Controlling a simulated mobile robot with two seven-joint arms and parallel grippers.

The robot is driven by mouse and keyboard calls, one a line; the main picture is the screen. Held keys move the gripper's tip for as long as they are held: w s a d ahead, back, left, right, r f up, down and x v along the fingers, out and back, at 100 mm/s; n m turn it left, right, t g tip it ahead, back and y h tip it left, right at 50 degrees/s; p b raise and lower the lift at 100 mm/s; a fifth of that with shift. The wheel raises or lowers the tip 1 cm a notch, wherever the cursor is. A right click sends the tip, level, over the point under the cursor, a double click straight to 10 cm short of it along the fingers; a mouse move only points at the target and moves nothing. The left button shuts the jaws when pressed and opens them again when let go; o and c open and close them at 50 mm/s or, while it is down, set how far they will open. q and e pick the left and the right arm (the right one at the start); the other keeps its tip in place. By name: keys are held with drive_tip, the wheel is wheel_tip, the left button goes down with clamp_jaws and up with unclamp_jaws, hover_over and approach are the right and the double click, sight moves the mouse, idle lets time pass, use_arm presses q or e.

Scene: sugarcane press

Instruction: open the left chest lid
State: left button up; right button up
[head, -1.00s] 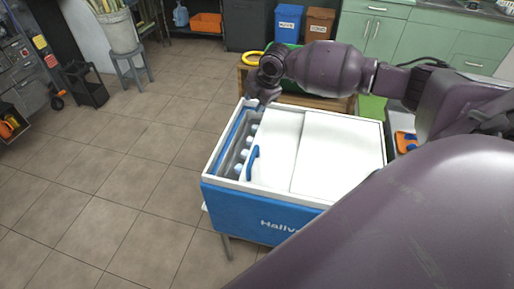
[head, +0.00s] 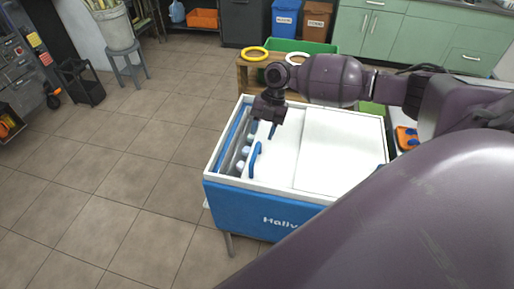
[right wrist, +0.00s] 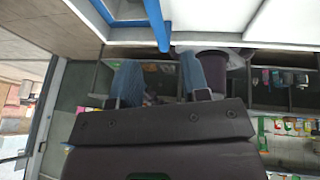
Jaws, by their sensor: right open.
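The chest (head: 250,208) is a blue box with a white rim. Its white left lid (head: 278,165) has a blue handle (head: 254,160) near its left edge. A gap left of this lid shows several bottles (head: 241,158) inside. The white right lid (head: 340,150) covers the other side. My right gripper (head: 273,131) is open and empty, pointing down over the left lid, just behind the handle. In the right wrist view its two fingers (right wrist: 160,82) are apart, and the blue handle (right wrist: 157,22) shows beyond them, apart from them. My left gripper is not in view.
A wooden table (head: 246,78) with a yellow ring (head: 255,53) and a green crate (head: 318,47) stands behind the chest. Orange and blue items (head: 406,138) lie to its right. The tiled floor (head: 120,185) on the left is clear.

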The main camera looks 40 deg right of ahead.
sight(256, 152)
drive_tip(key=x, duration=0.6)
drive_tip(key=shift+a+f, duration=0.15)
drive_tip(key=shift+f, duration=0.1)
clamp_jaws()
